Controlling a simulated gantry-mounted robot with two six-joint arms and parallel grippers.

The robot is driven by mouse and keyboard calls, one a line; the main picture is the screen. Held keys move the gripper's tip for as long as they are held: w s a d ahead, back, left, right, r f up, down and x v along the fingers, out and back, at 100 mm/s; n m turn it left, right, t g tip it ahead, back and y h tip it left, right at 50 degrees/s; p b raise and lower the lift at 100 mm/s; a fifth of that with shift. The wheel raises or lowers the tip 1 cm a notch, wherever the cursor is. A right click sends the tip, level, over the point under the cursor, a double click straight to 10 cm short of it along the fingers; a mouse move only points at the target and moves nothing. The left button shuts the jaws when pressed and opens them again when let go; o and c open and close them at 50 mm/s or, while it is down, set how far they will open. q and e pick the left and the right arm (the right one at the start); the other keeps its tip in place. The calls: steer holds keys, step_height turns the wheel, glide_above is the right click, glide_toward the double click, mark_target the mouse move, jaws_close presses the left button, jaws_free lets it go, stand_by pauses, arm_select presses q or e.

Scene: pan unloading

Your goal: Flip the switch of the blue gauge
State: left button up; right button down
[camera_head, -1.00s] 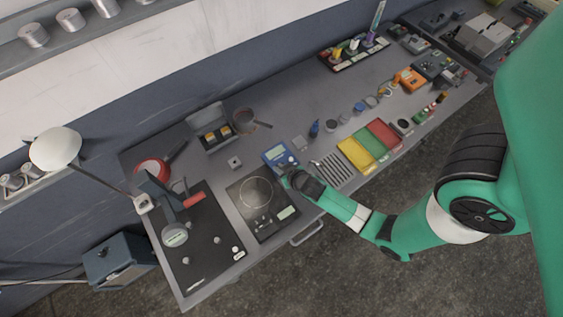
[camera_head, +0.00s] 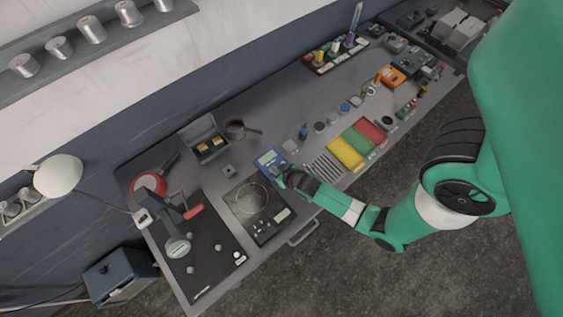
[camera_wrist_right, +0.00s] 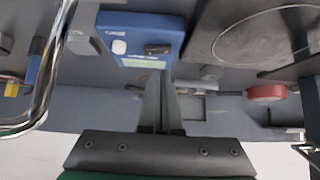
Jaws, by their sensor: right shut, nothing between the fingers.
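Contact cannot be told. My left gripper is not in view.
The hotplate (camera_head: 236,208) is left of the gauge. Right of it are a ribbed grey rack (camera_head: 322,167) and yellow, green and red trays (camera_head: 345,152). A small dark blue bottle (camera_head: 303,131) stands behind. Bare bench (camera_head: 285,105) lies farther back.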

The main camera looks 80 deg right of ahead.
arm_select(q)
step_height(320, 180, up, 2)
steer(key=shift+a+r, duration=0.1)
arm_select(e)
steer(key=w+r+v, duration=0.1)
steer(key=v, duration=1)
steer(key=shift+w+a, duration=0.2)
steer(key=shift+w, duration=0.05)
steer(key=shift+f, duration=0.1)
